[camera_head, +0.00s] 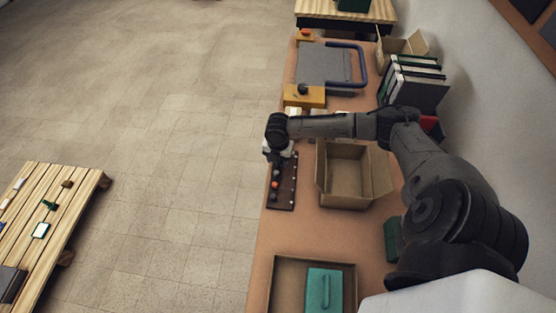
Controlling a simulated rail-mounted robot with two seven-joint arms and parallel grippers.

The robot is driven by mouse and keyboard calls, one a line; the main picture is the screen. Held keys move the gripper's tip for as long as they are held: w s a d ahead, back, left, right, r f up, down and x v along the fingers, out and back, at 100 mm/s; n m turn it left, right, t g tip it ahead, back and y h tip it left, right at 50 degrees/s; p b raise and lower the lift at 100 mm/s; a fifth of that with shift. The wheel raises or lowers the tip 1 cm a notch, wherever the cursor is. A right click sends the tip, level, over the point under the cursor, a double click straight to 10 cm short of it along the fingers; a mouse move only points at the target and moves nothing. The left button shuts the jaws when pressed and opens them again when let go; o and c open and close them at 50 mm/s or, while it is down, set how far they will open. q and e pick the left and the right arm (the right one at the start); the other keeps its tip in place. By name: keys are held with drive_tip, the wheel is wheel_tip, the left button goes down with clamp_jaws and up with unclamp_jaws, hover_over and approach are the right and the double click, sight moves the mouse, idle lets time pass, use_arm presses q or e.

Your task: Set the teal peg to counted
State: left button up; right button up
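A narrow dark board (284,194) lies along the left edge of the brown table. It has small red or orange pieces on its left side and a row of light dots on its right. I cannot make out a teal peg on it; the far end of the board is covered by my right gripper (279,156). This gripper hangs over that far end, its arm reaching in from the right. Its fingertips are too small and dark to tell whether they are open or hold anything. My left gripper is not in view.
An open cardboard box (346,202) stands right of the board. A tray (284,270) with a teal handled block (325,289) lies nearer. Beyond my arm are a yellow block (304,97), a grey panel (324,64) and upright binders (413,84). A wooden pallet (62,212) is at left.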

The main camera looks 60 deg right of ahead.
drive_tip(key=shift+f, duration=0.3)
clamp_jaws()
idle(0.4)
